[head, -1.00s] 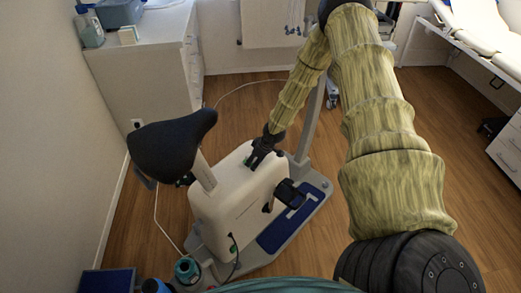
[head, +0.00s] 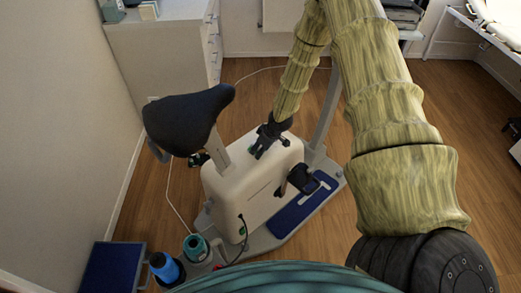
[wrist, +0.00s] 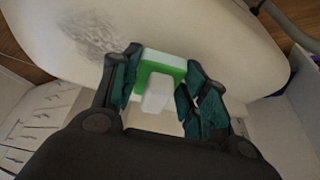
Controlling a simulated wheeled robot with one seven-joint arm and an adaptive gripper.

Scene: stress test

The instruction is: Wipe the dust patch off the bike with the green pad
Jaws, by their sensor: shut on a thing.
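The white exercise bike body (head: 245,190) stands below my arm, with its black saddle (head: 188,118) to the left. My gripper (head: 262,147) is at the top of the body. In the wrist view my gripper (wrist: 160,95) is shut on the pale grip of the green pad (wrist: 165,70). The pad lies close against the white shell, but I cannot tell whether it touches. The dust patch (wrist: 92,38) is a grey smudge on the shell, left of the pad and apart from it. I cannot make out the patch in the head view.
A blue foot panel (head: 300,208) and a black pedal (head: 302,178) are on the bike's right. Blue and teal bottles (head: 166,268) stand at the front left beside a dark blue box (head: 114,268). A white cabinet (head: 165,60) is behind.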

